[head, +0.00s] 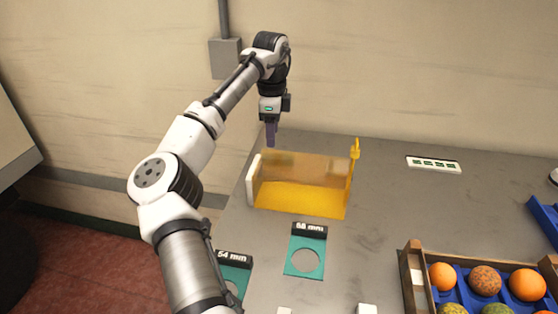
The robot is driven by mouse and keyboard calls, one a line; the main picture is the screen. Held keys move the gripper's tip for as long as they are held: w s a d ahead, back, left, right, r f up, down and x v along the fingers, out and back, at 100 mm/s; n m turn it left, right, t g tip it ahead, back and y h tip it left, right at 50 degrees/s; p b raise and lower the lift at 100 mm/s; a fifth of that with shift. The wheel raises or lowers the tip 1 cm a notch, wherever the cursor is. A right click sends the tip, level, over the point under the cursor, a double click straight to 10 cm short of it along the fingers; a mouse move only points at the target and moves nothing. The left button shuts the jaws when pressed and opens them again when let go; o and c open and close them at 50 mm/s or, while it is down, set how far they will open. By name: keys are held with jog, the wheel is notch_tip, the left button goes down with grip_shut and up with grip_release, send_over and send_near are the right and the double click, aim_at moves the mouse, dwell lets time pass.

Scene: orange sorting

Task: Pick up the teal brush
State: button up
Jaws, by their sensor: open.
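I cannot make out a teal brush in the head view. My gripper (270,143) points down above the back left of a yellow bin (300,199) with a see-through amber wall. It is open, and I see nothing between its fingers, which are small here. A blurred darker patch shows through the amber wall below the gripper; I cannot tell what it is. The teal things I see are two flat gauge plates with round holes, one marked 68 mm (291,262) and one marked 54 mm (236,272), partly hidden by my arm.
A wooden crate (406,262) with oranges in blue trays stands at the front right. A white strip with dark slots (433,165) lies at the back right. A blue object (543,218) is at the right edge. The grey table (390,205) is clear between bin and crate.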

aim_at(274, 156)
jog(key=f+p, duration=0.1)
jog(key=f, duration=0.3)
jog(key=f+p, duration=0.1)
jog(key=f, duration=0.4)
jog(key=shift+w+d+f, duration=0.1)
jog(key=shift+w+d, duration=0.05)
jog(key=shift+d, duration=0.05)
jog(key=c, duration=1.1)
